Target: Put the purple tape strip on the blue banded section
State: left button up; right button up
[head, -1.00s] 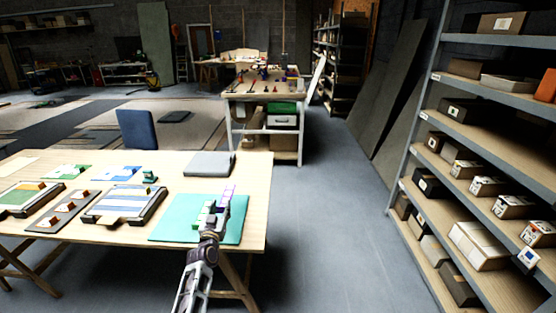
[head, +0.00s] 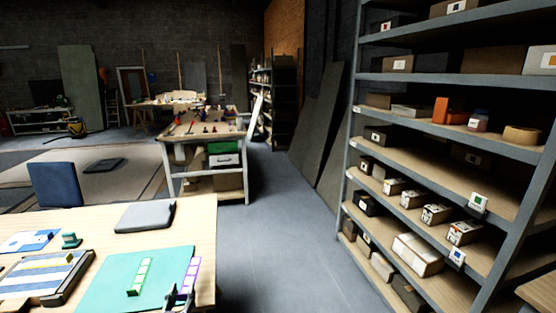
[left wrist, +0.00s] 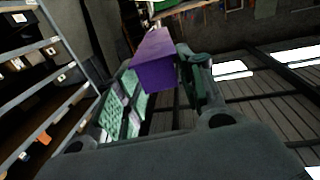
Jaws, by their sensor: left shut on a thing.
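The purple tape strip (head: 192,276), outlined in segments with white faces, is held upright-tilted by my left gripper (head: 180,296) near the right edge of the teal mat (head: 105,290). In the left wrist view the strip (left wrist: 156,62) is a solid purple bar between the two fingers (left wrist: 165,85), sticking out past their tips. My right gripper is out of view.
A grey flat case (head: 145,216) and a small green object (head: 71,240) sit farther back on the table. A tall shelf (head: 440,150) stands to the right, across clear floor (head: 275,240).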

pick_arm(q)
jog(key=s+d+f+m+h, duration=0.1)
jog(key=s+d, duration=0.7)
jog(key=shift+d+h, duration=0.15)
jog(key=shift+h, duration=0.25)
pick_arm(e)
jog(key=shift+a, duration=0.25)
pick_arm(q)
jog(key=shift+s, duration=0.1)
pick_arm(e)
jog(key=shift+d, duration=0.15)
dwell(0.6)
